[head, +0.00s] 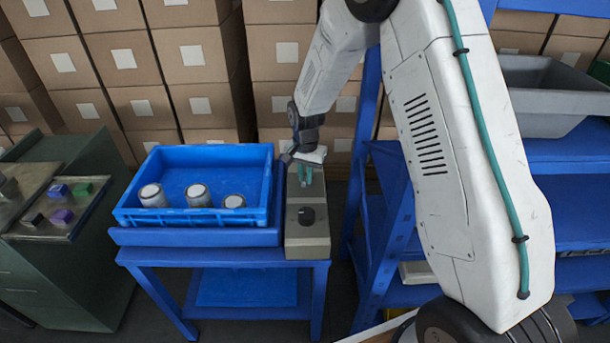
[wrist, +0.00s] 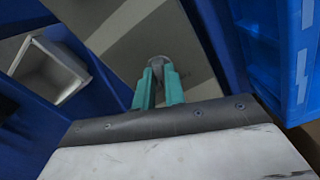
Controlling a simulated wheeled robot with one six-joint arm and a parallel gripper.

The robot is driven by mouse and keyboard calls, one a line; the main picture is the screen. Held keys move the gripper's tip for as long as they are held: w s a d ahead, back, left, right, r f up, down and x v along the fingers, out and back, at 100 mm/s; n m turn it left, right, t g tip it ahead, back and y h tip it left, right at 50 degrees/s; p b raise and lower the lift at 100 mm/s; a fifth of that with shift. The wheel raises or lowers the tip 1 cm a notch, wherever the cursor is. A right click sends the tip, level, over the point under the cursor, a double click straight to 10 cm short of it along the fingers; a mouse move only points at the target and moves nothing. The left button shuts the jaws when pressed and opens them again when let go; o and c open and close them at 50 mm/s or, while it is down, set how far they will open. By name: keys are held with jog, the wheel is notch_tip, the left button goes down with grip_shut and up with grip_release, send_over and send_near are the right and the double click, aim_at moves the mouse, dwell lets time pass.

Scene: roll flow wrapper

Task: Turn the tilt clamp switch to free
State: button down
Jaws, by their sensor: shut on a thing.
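A grey control box (head: 308,245) stands at the right end of the blue bench. A black round knob (head: 306,215) sits on its near part, apart from my gripper. My gripper (head: 305,176) points down at the far part of the box. In the wrist view its teal fingers (wrist: 158,84) are closed around a small grey switch knob (wrist: 158,63), which stands on the box's pale top (wrist: 120,30). In the head view the fingers hide this knob. No label is readable, so I cannot tell the switch setting.
A blue tray (head: 195,217) with three cans (head: 198,195) stands just left of the box. A blue shelf rack (head: 565,213) with a grey bin (head: 550,95) is at the right. A green cabinet (head: 75,235) with coloured buttons is at the left. Stacked cartons (head: 200,60) fill the back.

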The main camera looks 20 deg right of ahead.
aim_at(305, 178)
jog(key=n, duration=0.5)
jog(key=shift+n, duration=0.3)
jog(key=n, duration=0.4)
jog(key=shift+n, duration=0.3)
jog(key=c, duration=1.5)
grip_release()
jog(key=shift+o, duration=0.2)
notch_tip(305, 178, up, 8)
jog(key=shift+f, duration=0.1)
